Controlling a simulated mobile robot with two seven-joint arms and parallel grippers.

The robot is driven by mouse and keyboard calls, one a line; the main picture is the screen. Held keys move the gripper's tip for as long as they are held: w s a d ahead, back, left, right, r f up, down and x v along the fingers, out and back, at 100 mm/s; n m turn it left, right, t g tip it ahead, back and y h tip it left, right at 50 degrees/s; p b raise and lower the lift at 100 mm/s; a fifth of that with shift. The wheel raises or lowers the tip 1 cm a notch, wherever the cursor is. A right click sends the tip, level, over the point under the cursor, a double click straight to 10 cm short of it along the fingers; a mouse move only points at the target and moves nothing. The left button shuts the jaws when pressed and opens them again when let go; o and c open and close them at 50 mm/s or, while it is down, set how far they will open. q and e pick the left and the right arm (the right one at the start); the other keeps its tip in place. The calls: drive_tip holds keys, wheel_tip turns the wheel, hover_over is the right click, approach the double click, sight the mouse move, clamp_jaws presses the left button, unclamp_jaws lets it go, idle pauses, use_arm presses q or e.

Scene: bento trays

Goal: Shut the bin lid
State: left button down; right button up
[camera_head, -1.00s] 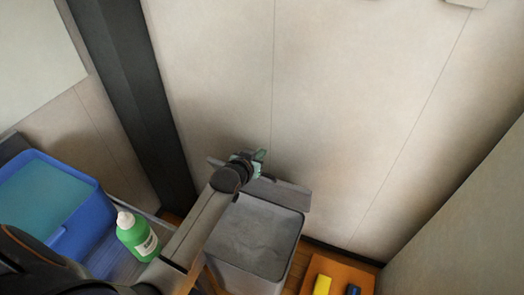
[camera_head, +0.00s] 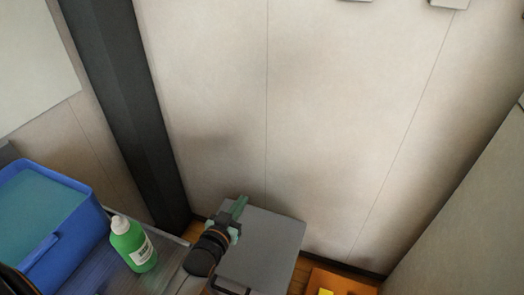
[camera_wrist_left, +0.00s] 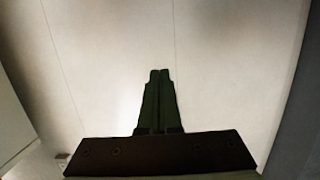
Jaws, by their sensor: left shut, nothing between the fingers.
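The grey bin lid (camera_head: 266,240) lies flat across the top of the bin in the head view, in front of the wall, and the bin's opening is hidden under it. My left gripper (camera_head: 239,205) is over the lid's far left part, with its green fingers shut and empty. I cannot tell whether it touches the lid. In the left wrist view the shut fingers (camera_wrist_left: 159,95) show against the pale wall, and the lid is out of that view. My right gripper is not in view.
A blue container (camera_head: 84,225) and a green bottle with a white cap (camera_head: 133,247) stand on a grey surface at the left. A dark post (camera_head: 125,110) rises behind them. An orange item (camera_head: 340,283) is on the floor to the right of the bin.

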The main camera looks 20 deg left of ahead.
use_arm(q)
drive_tip(key=shift+s+f, duration=0.25)
drive_tip(key=shift+s, duration=0.15)
drive_tip(key=v, duration=1.2)
drive_tip(key=shift+s, duration=0.25)
drive_tip(key=s+d+f+m+g+h+p, duration=0.2)
drive_tip(key=s+d+f+g, duration=0.4)
drive_tip(key=f, duration=0.5)
drive_tip(key=s+d+h+p, duration=0.1)
drive_tip(key=d, duration=0.1)
drive_tip(key=shift+d+m+p, duration=0.3)
drive_tip(key=shift+d+p, duration=0.05)
